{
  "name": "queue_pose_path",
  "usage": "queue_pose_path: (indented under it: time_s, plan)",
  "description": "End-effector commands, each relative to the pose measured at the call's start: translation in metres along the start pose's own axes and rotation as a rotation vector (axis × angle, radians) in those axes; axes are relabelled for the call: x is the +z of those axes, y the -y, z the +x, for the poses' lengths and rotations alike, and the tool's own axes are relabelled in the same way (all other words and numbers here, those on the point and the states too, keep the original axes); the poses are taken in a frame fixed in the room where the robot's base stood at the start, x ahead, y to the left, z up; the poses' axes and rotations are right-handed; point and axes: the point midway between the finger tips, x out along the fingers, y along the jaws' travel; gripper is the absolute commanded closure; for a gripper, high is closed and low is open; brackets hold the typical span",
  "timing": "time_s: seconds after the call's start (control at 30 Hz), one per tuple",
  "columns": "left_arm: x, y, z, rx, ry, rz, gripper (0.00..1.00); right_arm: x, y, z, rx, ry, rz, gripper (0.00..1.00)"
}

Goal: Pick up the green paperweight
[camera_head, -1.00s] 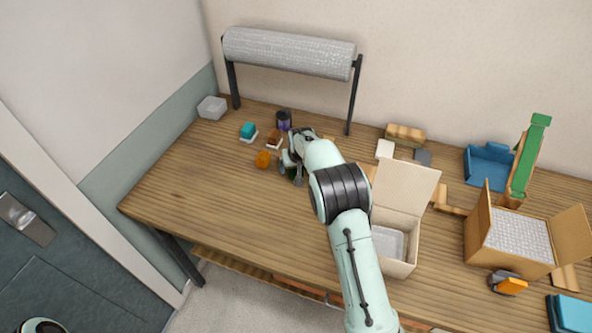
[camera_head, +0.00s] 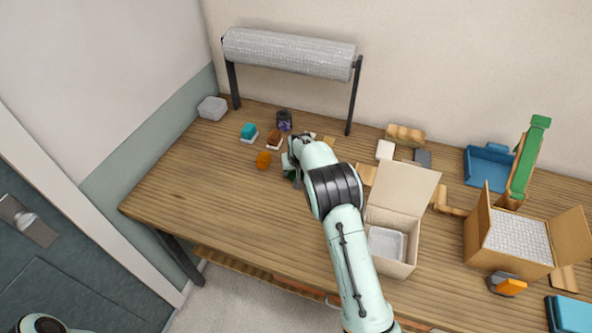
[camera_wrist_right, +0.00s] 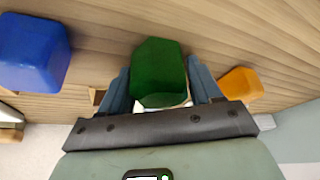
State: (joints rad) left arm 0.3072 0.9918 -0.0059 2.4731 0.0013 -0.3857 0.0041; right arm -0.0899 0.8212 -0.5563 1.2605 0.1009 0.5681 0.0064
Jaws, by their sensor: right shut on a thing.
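The green paperweight (camera_wrist_right: 160,72) is a dark green, faceted block between the two fingers of my right gripper (camera_wrist_right: 160,88) in the right wrist view. The fingers are shut on its sides. A small white patch shows at its lower edge. In the head view the right gripper (camera_head: 291,168) is low over the back middle of the table, and my own arm hides most of the paperweight. Whether it touches the table I cannot tell. My left gripper is not in view.
An orange block (camera_head: 263,159) lies just left of the gripper. A teal block (camera_head: 249,131), a brown block (camera_head: 274,139) and a dark jar (camera_head: 284,120) stand behind. A blue block (camera_wrist_right: 32,52) is near in the wrist view. An open carton (camera_head: 398,258) stands right. The table's front left is clear.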

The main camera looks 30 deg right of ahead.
Motion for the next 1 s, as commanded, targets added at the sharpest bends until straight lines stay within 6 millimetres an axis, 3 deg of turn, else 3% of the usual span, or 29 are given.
queue_pose_path:
  time_s: [0.27, 0.7, 1.0]
  plan:
    - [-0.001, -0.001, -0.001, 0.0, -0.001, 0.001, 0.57, -0.014, 0.001, -0.03, -0.003, -0.008, 0.0, 0.78]
    - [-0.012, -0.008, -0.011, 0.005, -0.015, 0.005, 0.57, -0.061, 0.001, -0.143, -0.003, -0.011, 0.002, 0.78]
    - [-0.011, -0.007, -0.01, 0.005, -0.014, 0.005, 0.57, -0.075, 0.0, -0.181, 0.0, -0.004, 0.0, 0.78]
